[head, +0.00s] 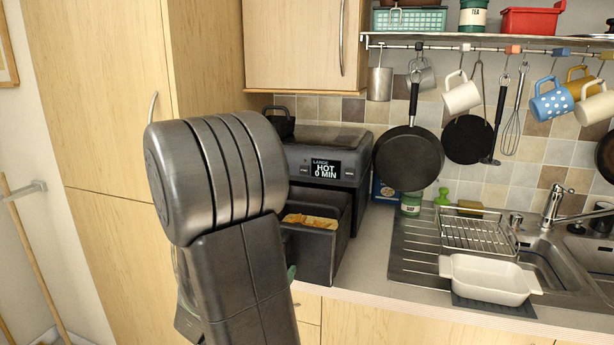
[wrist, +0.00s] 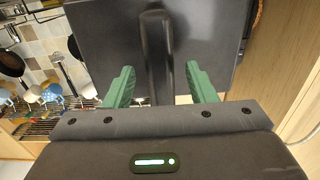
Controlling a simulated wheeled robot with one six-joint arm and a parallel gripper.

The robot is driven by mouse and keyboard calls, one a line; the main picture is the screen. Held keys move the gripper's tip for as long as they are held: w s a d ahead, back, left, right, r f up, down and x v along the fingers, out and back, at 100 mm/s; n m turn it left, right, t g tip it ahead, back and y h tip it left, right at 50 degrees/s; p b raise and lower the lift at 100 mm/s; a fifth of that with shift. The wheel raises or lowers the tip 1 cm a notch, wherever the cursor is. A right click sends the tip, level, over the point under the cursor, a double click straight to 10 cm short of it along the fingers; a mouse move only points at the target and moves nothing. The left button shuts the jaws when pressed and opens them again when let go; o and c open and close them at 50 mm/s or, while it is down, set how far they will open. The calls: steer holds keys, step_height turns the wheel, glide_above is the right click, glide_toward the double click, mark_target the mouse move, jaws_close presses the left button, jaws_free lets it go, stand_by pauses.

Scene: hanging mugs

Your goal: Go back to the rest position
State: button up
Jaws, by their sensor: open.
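My gripper (wrist: 159,68) is open in the wrist view, its two green fingers spread apart. A dark upright handle (wrist: 157,45) on a dark grey drawer front (wrist: 210,40) lies between the fingers in that picture, with gaps on both sides and nothing gripped. In the head view my arm hides most of the gripper; only a bit of green shows beside the drawer. The air fryer (head: 330,165) reads "LARGE HOT 0 MIN". Its drawer (head: 318,262) is pulled out, with golden food (head: 311,221) inside.
A tall wooden cupboard (head: 100,100) stands at left, close to my arm. Pans and mugs, including a white mug (head: 461,96), hang from a rail (head: 480,47). A white dish (head: 488,278) sits by the sink, near a dish rack (head: 477,232).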

steer(key=shift+x, duration=1.25)
